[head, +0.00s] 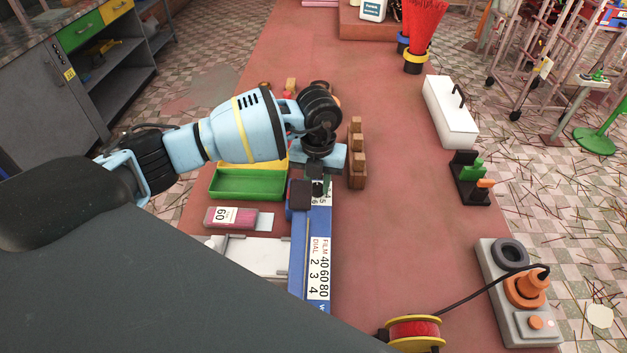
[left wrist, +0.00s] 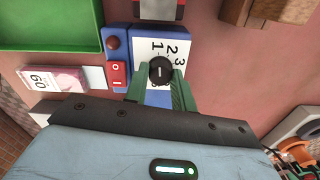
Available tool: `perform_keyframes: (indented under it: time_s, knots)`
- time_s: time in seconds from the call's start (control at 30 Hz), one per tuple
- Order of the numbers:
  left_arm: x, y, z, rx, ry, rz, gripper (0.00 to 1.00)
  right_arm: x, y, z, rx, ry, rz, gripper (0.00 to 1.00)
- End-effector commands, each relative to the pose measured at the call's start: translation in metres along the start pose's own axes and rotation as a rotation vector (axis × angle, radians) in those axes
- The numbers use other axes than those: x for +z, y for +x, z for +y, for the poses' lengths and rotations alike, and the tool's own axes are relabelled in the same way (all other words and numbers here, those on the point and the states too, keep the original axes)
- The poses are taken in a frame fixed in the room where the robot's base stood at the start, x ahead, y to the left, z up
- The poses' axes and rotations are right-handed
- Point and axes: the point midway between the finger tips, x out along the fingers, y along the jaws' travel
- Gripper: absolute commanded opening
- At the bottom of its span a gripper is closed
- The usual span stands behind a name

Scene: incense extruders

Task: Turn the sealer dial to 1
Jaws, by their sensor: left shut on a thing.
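The blue sealer (head: 298,262) lies along the table, with a FILM/DIAL label strip (head: 319,268) on top. My left gripper (head: 318,186) is over its far end and hides most of the dial there. In the left wrist view the black round dial (left wrist: 161,70) sits between the two green fingers of my left gripper (left wrist: 160,84), which are shut on it. A white mark shows on the knob. A white number plate (left wrist: 150,48) is partly visible behind it, with a 2 and a 3 readable. My right gripper is not in view.
A red rocker switch (left wrist: 116,74) is close to the left of the fingers. A green tray (head: 238,184) and a pink packet marked 60 (head: 232,217) lie left of the sealer. A wooden block stand (head: 357,165) is just right of the gripper.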

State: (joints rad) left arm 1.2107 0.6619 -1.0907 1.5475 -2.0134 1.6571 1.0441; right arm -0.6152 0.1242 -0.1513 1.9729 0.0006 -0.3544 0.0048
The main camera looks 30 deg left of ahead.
Motion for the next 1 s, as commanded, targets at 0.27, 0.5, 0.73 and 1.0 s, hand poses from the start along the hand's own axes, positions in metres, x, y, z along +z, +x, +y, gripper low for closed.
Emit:
perform_keyframes:
  time_s: [0.27,0.5,0.73,1.0]
  knots:
    - [0.0011,-0.003,-0.0003,-0.002,-0.081,-0.004,0.03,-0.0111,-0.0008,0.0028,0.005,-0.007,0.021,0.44]
    - [0.0012,-0.0019,-0.0003,-0.002,-0.095,-0.004,0.03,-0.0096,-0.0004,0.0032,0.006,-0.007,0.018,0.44]
    - [0.0013,-0.0017,-0.0002,-0.002,-0.095,-0.004,0.03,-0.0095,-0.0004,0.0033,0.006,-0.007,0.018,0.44]
    - [0.0008,-0.0009,0.0,-0.001,-0.093,-0.002,0.47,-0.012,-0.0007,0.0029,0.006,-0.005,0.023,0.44]
